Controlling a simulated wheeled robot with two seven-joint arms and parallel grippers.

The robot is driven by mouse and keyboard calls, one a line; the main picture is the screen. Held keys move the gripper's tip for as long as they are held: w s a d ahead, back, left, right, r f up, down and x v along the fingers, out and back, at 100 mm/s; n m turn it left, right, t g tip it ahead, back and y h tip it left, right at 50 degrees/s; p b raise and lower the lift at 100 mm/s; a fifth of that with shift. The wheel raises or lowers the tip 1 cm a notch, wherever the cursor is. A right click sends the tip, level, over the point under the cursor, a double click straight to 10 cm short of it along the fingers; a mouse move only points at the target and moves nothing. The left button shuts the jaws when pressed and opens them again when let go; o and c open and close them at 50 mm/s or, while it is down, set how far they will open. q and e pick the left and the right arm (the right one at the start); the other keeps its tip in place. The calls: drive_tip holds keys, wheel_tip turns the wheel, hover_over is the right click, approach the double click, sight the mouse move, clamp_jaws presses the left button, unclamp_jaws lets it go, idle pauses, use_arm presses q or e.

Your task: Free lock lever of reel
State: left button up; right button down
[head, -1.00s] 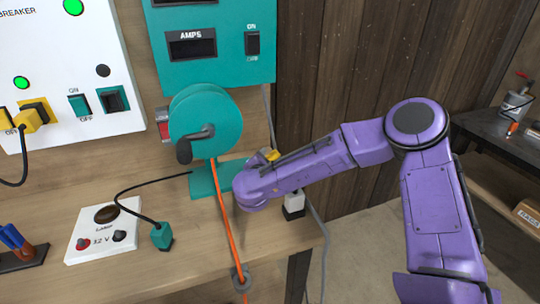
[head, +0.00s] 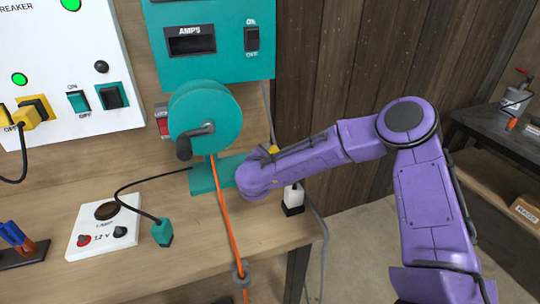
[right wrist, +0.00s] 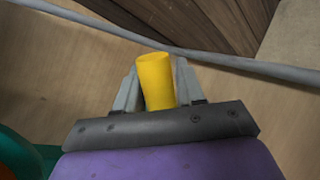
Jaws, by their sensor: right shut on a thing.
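The teal reel (head: 205,118) stands on its teal base (head: 206,178) at the back of the bench, with a black crank on its front and an orange line running down from it. The yellow lock lever (head: 272,150) shows just behind my right wrist, to the right of the reel. In the right wrist view, the yellow lever (right wrist: 155,80) stands between the grey fingers of my right gripper (right wrist: 152,92), which is shut on it. The lever's lower end is hidden, and my wrist covers the right part of the base. My left gripper is not in view.
A white plug-like block (head: 294,196) stands right of my wrist near the bench's right edge. A grey cable hangs past that edge. A lamp box (head: 88,240) and a teal connector (head: 162,232) lie to the left. Switch panels are on the wall behind.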

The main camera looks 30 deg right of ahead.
drive_tip(key=a+n+h+b, duration=0.1)
drive_tip(key=n+b, duration=0.1)
drive_tip(key=b, duration=0.1)
drive_tip(key=a+r+n+t+h+b, duration=0.1)
drive_tip(key=b, duration=0.3)
drive_tip(key=a+r+n+t+h+b, duration=0.1)
drive_tip(key=n+h+b, duration=0.1)
drive_tip(key=b, duration=0.2)
drive_tip(key=shift+w+a+n, duration=0.25)
drive_tip(key=shift+w+n, duration=0.05)
drive_tip(key=shift+w, duration=0.1)
drive_tip(key=shift+w+a+r+n+t+b, duration=0.1)
drive_tip(key=shift+a+r+n+t+b, duration=0.2)
drive_tip(key=shift+n+b, duration=0.35)
drive_tip(key=shift+w+a+r+n+t+b, duration=0.1)
drive_tip(key=shift+a+n+t+b, duration=0.3)
drive_tip(key=shift+n+b, duration=0.25)
drive_tip(key=c, duration=0.8)
unclamp_jaws()
drive_tip(key=shift+r, duration=0.1)
